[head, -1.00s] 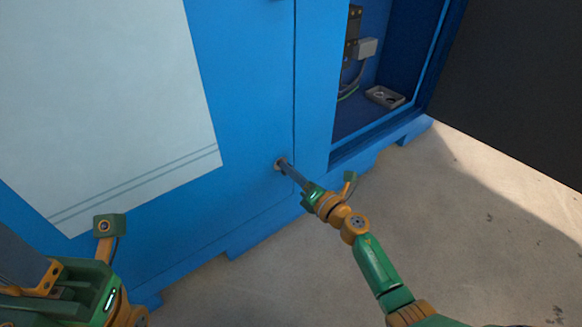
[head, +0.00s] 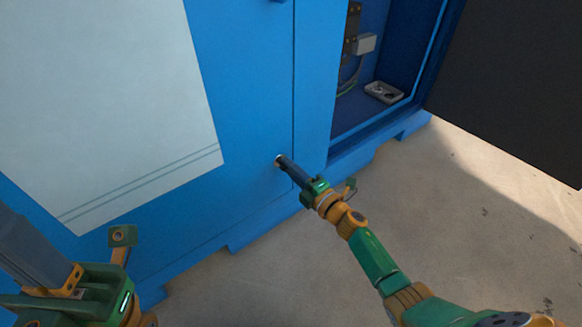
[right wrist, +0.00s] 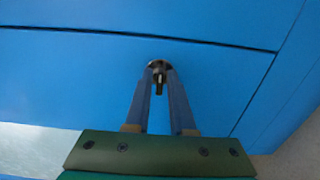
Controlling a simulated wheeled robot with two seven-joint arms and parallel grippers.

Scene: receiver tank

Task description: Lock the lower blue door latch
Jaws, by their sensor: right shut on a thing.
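The lower latch (head: 278,160) is a small dark fitting low on the closed blue door (head: 250,110), left of the door's vertical seam. In the right wrist view the latch (right wrist: 158,68) sits between my fingertips, its short dark tab lined up with the fingers. My right gripper (head: 284,164) is shut on the latch, its fingers pointing at the door face. The fingers hide part of the latch in the head view. My left gripper (head: 30,250) is at the lower left, away from the latch; its fingertips are not clearly shown.
A pale panel (head: 110,100) covers much of the blue door. To the right an open compartment holds a grey box (head: 365,43) and a small tray (head: 384,92). A dark open door (head: 510,80) stands at the far right. Concrete floor (head: 300,280) is clear in front.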

